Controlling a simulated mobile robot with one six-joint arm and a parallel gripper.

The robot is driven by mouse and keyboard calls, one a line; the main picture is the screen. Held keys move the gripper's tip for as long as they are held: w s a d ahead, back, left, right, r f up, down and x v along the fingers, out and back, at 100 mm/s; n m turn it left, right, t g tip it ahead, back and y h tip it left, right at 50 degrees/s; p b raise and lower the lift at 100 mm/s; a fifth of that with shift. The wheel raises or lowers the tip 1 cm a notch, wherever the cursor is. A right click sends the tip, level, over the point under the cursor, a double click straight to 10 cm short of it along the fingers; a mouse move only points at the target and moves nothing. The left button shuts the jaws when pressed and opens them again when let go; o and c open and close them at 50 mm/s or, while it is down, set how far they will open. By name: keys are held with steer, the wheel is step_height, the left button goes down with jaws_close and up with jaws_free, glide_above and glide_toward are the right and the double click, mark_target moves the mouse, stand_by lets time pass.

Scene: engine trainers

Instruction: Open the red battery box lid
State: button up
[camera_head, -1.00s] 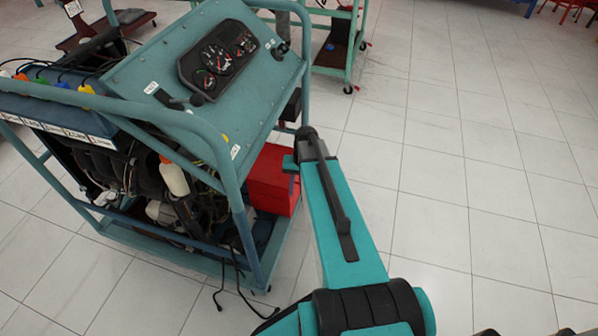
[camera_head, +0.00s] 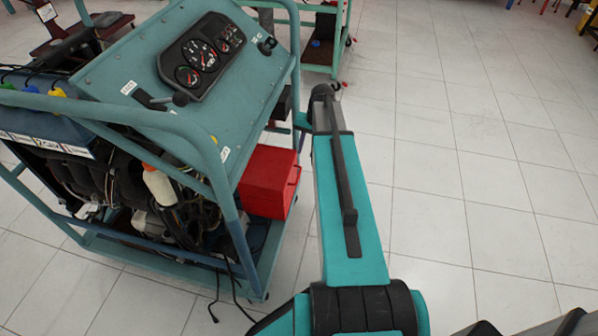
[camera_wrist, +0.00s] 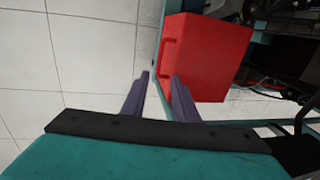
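The red battery box (camera_head: 268,182) sits on the lower right corner of the teal engine trainer frame (camera_head: 232,215). Its lid looks closed. In the wrist view the box (camera_wrist: 208,58) fills the upper middle, with a red handle on its left side. My gripper (camera_wrist: 160,82) is open, with its two purple fingers apart and nothing between them. The right finger overlaps the box's lower left corner in the picture; I cannot tell if they touch. In the head view my arm extends forward to the right of the box, and the fingertips are mostly hidden.
The gauge panel (camera_head: 205,55) slopes above the box, with frame tubes around it. Black cables (camera_head: 230,290) hang to the floor at the front. Another teal stand (camera_head: 322,40) is farther back. The tiled floor (camera_head: 470,170) on the right is clear.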

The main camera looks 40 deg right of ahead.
mark_target(299, 175)
steer(key=f, duration=0.4)
steer(key=w+a+f+b, duration=0.1)
steer(key=f, duration=0.8)
steer(key=shift+w+a+f+b, duration=0.25)
steer(key=shift+w+a+b, duration=0.05)
steer(key=shift+w+a, duration=0.1)
steer(key=shift+c, duration=0.4)
jaws_close()
stand_by(0.8)
